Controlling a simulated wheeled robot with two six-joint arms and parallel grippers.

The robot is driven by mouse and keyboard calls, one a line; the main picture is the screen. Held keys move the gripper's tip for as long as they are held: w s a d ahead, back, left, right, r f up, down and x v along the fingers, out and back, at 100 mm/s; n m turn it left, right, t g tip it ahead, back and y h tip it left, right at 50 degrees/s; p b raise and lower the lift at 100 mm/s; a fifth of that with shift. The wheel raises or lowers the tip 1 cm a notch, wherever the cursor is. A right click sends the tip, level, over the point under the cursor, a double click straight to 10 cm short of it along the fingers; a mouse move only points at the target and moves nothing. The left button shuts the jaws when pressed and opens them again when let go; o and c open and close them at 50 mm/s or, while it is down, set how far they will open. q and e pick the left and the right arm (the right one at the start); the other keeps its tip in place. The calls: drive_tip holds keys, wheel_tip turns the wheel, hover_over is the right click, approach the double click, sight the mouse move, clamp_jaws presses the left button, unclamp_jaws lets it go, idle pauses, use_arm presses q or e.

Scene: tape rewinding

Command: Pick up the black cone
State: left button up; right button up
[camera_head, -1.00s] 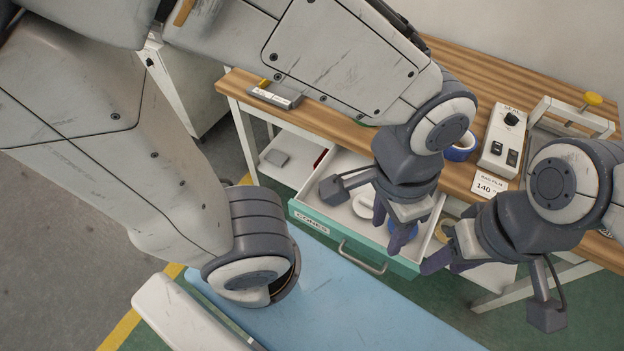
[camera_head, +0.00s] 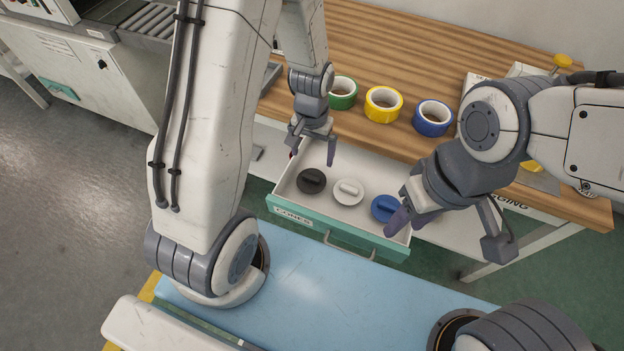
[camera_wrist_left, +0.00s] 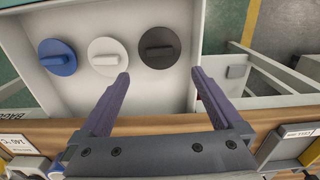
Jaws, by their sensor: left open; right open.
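The black cone (camera_head: 312,181) is a flat dark disc with a raised bar, lying at the left end of the open drawer. It also shows in the left wrist view (camera_wrist_left: 159,47), in line with the gap between my fingers. My left gripper (camera_head: 312,158) is open and empty, pointing down over the back left of the drawer. In the left wrist view its fingertips (camera_wrist_left: 160,73) sit to either side, just short of the cone and apart from it. My right gripper (camera_head: 397,213) is open at the drawer's right end, near the blue cone (camera_head: 384,208).
A white cone (camera_head: 347,192) lies between the black and blue ones. The teal-fronted drawer (camera_head: 300,216) has low walls. Green (camera_head: 342,93), yellow (camera_head: 383,104) and blue (camera_head: 433,118) tape rolls stand on the wooden bench (camera_head: 400,55) above. A label printer (camera_wrist_left: 302,144) may be on the bench.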

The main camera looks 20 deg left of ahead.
sight(312, 177)
use_arm(q)
drive_tip(key=f, duration=0.9)
drive_tip(key=shift+s, duration=0.2)
drive_tip(key=c, duration=1.4)
drive_tip(key=shift+r, duration=0.1)
